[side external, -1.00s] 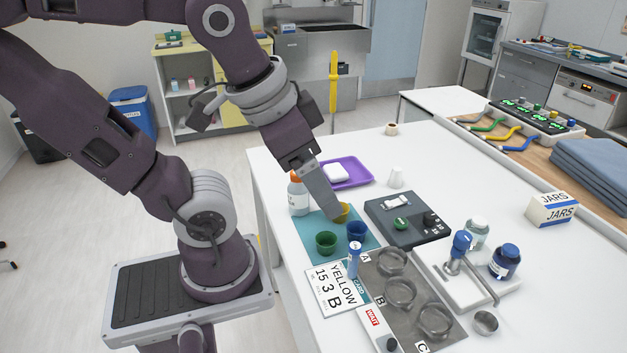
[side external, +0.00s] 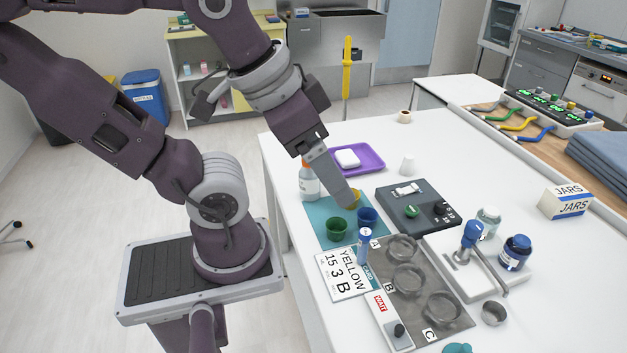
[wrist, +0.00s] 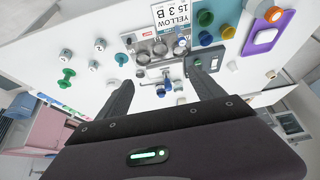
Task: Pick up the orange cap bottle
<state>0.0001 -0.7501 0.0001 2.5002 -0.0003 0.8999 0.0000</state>
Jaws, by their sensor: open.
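The orange cap bottle (side external: 309,184) is white with an orange cap and stands upright at the left edge of the table, by the teal mat (side external: 319,213). In the wrist view its orange cap (wrist: 273,14) shows near the top right. My gripper (side external: 346,198) is open and empty, with its fingers pointing down toward the table. In the side view it appears to the right of the bottle, overlapping the yellow cup (side external: 355,197); its height is hard to tell. In the wrist view the bottle lies outside the fingers (wrist: 160,72), up and right of them.
Green (side external: 337,229) and blue (side external: 368,217) cups stand on the mat. A purple tray (side external: 374,162) with a white block is behind the bottle. A grey device (side external: 413,212), a yellow-labelled card (side external: 345,273) and a station with jars (side external: 493,264) lie right and nearer.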

